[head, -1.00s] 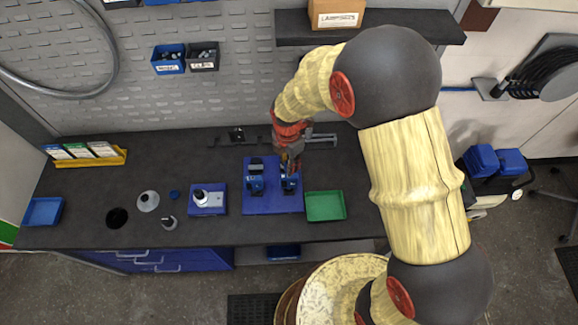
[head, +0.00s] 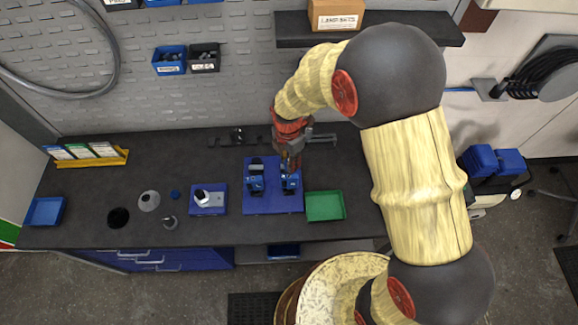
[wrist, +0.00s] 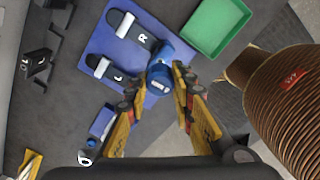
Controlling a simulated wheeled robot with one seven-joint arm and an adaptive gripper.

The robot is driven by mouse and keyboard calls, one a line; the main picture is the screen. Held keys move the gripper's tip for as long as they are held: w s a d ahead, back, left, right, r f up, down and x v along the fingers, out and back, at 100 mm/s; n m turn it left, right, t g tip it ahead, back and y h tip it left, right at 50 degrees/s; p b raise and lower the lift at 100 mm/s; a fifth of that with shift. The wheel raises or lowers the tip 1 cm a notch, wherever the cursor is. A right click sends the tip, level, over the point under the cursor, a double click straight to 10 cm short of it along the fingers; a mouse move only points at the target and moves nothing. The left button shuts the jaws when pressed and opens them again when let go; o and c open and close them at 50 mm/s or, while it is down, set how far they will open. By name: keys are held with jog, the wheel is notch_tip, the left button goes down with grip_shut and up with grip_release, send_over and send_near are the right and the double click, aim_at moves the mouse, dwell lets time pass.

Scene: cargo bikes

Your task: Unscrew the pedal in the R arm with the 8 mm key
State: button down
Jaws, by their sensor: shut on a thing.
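My gripper (head: 290,164) points down over the right side of the blue mat (head: 262,208). In the wrist view its fingers (wrist: 157,80) are closed around a blue, rounded piece (wrist: 160,77) with a pale top, which looks like a tool handle. Its lower end is hidden, so I cannot tell whether it sits in the pedal. The dark arm marked R (wrist: 140,37) runs up to this piece; a pale part lies across its far end. The arm marked L (wrist: 118,77) lies beside it, with its own pale part. The 8 mm size mark is not readable.
A green tray (head: 325,206) stands right of the mat. A blue stand (head: 208,208) with a white-topped item is left of it. A dark rack (head: 236,134) lies behind. A blue tray (head: 44,211) and yellow holder (head: 118,159) are at the far left.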

jog(key=shift+r+p, duration=1.3)
jog(key=shift+r, duration=0.95)
